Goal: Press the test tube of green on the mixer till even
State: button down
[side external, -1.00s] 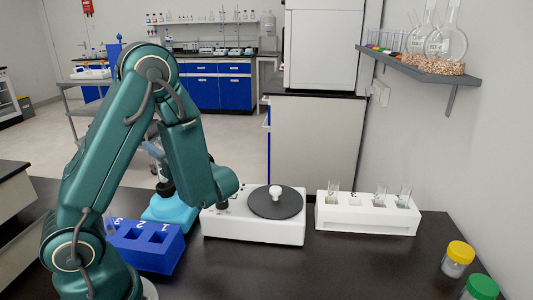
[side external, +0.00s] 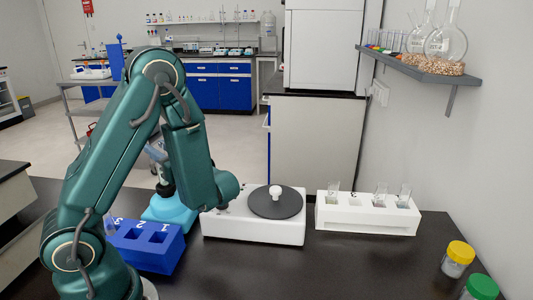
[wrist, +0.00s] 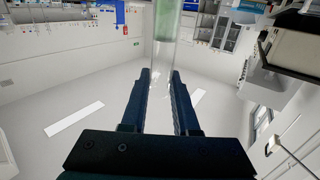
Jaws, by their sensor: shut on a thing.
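A clear test tube with green contents (wrist: 163,50) is between the two dark fingers of my gripper (wrist: 161,78) in the wrist view. The fingers are shut on it. In the side view the tube and gripper are mostly hidden behind my green arm. A light-blue mixer (side external: 168,213) with a dark top (side external: 165,189) stands on the bench behind the arm. The held tube appears over this dark top, but I cannot tell whether they touch. I cannot tell whether the green is even.
A blue numbered rack (side external: 150,250) stands in front of the mixer. A white device with a black disc (side external: 270,211) is to its right, then a white rack (side external: 365,222) with several glass tubes. Yellow-lidded (side external: 457,262) and green-lidded (side external: 480,288) jars stand at the front right.

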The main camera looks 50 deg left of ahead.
jog(key=shift+f, duration=0.75)
dwell(1.2)
dwell(3.1)
jog(key=shift+r, duration=3.05)
jog(key=w+d+f+m+t+h, duration=0.1)
jog(key=w+d+m+t, duration=0.3)
jog(key=d+t, duration=0.3)
jog(key=w+d+f+m+t+h, duration=0.1)
jog(key=w+d+m+t, duration=0.4)
jog(key=d, duration=0.8)
jog(key=shift+w+d+f+t+h, duration=0.2)
jog(key=shift+w+d+t+h, duration=0.1)
jog(key=shift+w+t+h, duration=0.5)
jog(key=shift+s, duration=0.15)
